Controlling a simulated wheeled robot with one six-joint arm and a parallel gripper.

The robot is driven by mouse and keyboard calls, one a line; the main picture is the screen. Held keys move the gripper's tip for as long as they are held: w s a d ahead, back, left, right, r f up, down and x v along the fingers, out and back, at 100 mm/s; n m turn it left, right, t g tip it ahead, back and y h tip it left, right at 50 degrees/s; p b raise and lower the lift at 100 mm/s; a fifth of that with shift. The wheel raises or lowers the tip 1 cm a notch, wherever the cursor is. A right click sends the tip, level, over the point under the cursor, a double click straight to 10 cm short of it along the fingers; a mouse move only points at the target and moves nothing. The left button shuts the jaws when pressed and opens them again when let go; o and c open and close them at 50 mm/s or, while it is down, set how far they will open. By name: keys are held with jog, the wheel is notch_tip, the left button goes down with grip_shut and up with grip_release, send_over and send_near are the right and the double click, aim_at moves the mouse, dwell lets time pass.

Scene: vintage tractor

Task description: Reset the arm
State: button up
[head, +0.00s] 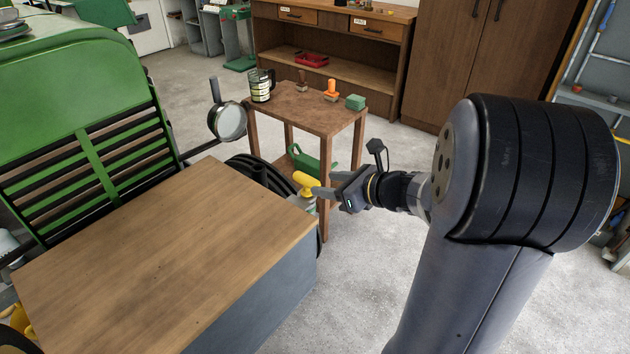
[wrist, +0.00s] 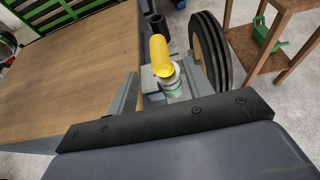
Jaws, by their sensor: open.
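In the wrist view the left finger (wrist: 126,97) shows clearly; the right one is hard to make out. A yellow-topped item (head: 306,183) with a pale body shows by the fingertips in the head view. In the wrist view this yellow top (wrist: 160,54) is beyond the fingers, with no visible grip on it. I cannot tell how far apart they are.
The wooden tabletop (head: 160,255) on a grey block is at the left, beside the green tractor (head: 80,130) with its round lamp (head: 228,121). A small wooden table (head: 305,108) with a mug and small items stands behind my gripper. Concrete floor is open below my gripper.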

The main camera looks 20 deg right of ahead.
aim_at(312, 180)
jog(key=v, duration=0.3)
jog(key=shift+s+d, duration=0.1)
jog(key=shift+s, duration=0.05)
jog(key=x, duration=1.1)
jog(key=shift+r+b, duration=0.1)
jog(key=shift+b, duration=0.2)
jog(key=shift+r+p, duration=0.35)
jog(key=shift+r, duration=0.15)
